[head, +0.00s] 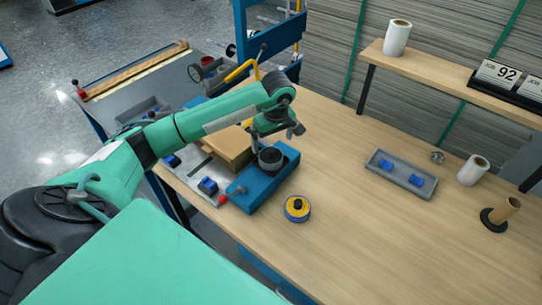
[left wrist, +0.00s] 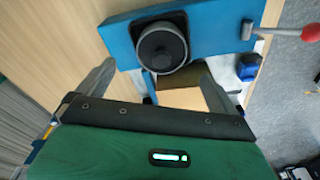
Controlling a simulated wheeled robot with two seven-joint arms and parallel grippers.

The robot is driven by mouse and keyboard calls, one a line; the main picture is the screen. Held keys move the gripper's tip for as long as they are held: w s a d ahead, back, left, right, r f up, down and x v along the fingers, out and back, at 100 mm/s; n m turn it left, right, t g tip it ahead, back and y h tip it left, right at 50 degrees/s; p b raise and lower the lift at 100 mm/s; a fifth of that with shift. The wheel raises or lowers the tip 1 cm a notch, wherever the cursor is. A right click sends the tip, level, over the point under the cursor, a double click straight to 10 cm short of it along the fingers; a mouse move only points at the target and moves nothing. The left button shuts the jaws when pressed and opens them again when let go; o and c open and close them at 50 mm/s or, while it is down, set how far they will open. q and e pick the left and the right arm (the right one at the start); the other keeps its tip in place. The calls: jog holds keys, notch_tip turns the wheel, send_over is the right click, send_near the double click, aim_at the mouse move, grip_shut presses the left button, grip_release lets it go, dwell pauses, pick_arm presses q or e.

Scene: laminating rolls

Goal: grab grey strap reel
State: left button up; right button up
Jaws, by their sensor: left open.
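The grey strap reel (head: 270,158) is a dark round reel on a blue base (head: 262,186) at the left part of the wooden table. In the left wrist view the reel (left wrist: 161,48) sits on the blue base (left wrist: 208,32) near the top centre. My left gripper (head: 277,138) is just above and beside the reel. In the left wrist view its two fingers (left wrist: 157,76) are spread apart, with nothing held between them; the reel lies beyond them. Whether a finger touches the reel, I cannot tell. My right gripper is not in view.
A red-knobbed lever (head: 223,199) sticks out of the blue base. A yellow and blue roll (head: 297,209) lies in front. A cardboard box (head: 228,148) is behind the base. A grey tray (head: 401,175) and white roll (head: 473,170) stand right; the table middle is clear.

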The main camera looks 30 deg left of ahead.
aim_at(271, 151)
pick_arm(q)
jog(key=shift+f, duration=0.85)
jog(key=shift+a+f+p, duration=0.1)
jog(key=shift+f+p, duration=0.35)
jog(key=shift+p, duration=0.05)
jog(key=f+p, duration=0.1)
jog(key=f, duration=0.2)
jog(key=shift+a+f+p, duration=0.15)
jog(key=shift+a+p, duration=0.05)
jog(key=shift+p, duration=0.15)
jog(key=shift+f, duration=0.6)
jog(key=c, duration=1.2)
jog(key=shift+a, duration=0.1)
jog(key=shift+r, duration=0.1)
